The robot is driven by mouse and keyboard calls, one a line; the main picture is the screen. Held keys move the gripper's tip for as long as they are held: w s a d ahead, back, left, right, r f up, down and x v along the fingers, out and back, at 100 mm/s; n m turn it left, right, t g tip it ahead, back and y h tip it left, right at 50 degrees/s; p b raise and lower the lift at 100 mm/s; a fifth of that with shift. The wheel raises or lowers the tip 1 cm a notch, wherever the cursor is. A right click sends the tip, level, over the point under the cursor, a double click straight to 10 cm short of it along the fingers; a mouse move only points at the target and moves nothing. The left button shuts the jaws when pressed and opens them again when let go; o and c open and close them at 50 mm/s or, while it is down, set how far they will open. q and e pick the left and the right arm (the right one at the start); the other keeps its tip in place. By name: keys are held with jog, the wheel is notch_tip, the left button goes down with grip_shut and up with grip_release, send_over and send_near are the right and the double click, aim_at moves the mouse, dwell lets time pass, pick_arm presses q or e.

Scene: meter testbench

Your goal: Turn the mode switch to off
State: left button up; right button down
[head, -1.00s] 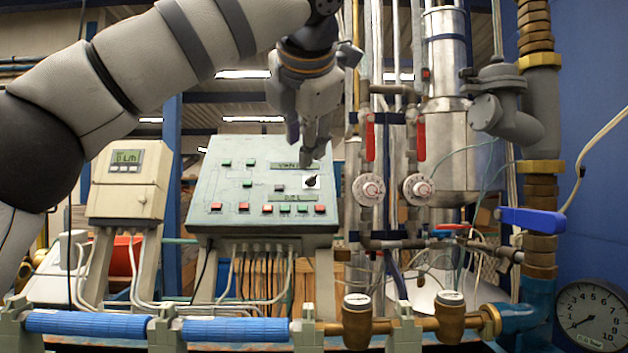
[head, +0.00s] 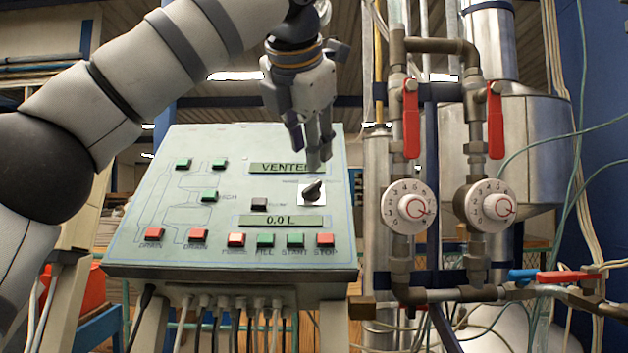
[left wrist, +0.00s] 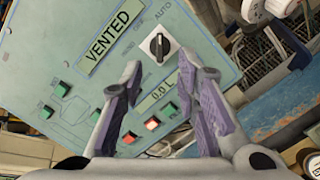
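The mode switch (head: 313,191) is a dark knob on a white square plate at the right side of the sloped grey-green control panel (head: 140,245). It also shows in the left wrist view (left wrist: 159,45), just beyond my fingertips, with small labels around it that are hard to read. My left gripper (head: 311,158) points down just above the switch in the head view. In the left wrist view its two purple-padded fingers (left wrist: 160,72) are spread apart with nothing between them. I cannot tell whether a finger touches the panel. My right gripper is not in view.
The panel has a display reading VENTED (head: 284,169), a 0.0 L display (head: 284,221) and several red and green buttons. Pipes with red levers (head: 411,118) and white dials (head: 410,208) stand close to the right. Cables hang below the panel.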

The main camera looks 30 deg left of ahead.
aim_at(314, 185)
pick_arm(q)
jog(key=x, duration=0.9)
grip_shut()
